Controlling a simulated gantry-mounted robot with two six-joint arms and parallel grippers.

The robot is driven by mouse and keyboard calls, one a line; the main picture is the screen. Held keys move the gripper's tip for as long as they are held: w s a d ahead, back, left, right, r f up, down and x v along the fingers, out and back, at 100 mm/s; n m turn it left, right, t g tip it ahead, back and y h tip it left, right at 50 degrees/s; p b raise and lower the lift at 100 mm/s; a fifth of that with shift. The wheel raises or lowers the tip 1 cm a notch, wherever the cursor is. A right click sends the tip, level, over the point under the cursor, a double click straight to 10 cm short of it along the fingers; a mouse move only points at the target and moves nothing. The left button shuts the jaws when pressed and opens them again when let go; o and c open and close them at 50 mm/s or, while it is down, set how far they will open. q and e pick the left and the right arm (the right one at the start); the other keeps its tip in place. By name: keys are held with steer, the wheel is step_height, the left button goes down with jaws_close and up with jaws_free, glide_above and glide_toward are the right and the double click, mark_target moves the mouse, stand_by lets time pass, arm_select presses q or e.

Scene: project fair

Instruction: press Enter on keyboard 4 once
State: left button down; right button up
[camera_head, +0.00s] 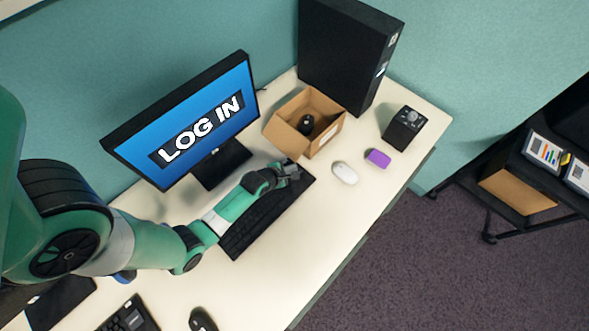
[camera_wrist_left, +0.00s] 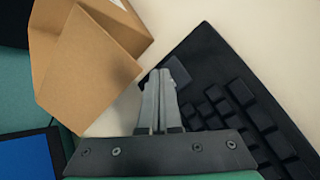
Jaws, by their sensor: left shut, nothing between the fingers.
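A black keyboard (camera_head: 262,222) lies on the white desk in front of a monitor (camera_head: 190,125) that reads "LOG IN". No number shows on it, so I cannot tell if it is keyboard 4. My left gripper (camera_head: 293,172) is over the keyboard's far right end. In the left wrist view the same keyboard (camera_wrist_left: 250,105) fills the right side. There the left gripper (camera_wrist_left: 168,85) is shut and empty, its fingertips at or over a corner of the keyboard; contact is unclear. My arm hides part of the keyboard. My right gripper is not in view.
An open cardboard box (camera_head: 325,137) with a dark object inside stands behind the gripper. A white mouse (camera_head: 345,173), a purple block (camera_head: 378,158) and a black device (camera_head: 403,129) lie to the right. A black tower (camera_head: 345,55) stands behind. Another keyboard (camera_head: 128,318) is at the lower left.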

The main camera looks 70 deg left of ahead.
arm_select(q)
steer(key=shift+f, duration=0.3)
steer(key=shift+r, duration=0.15)
stand_by(0.3)
steer(key=shift+r+p, duration=0.7)
steer(key=shift+p, duration=0.05)
steer(key=shift+r, duration=0.1)
step_height(320, 180, up, 5)
steer(key=p, duration=0.5)
stand_by(0.5)
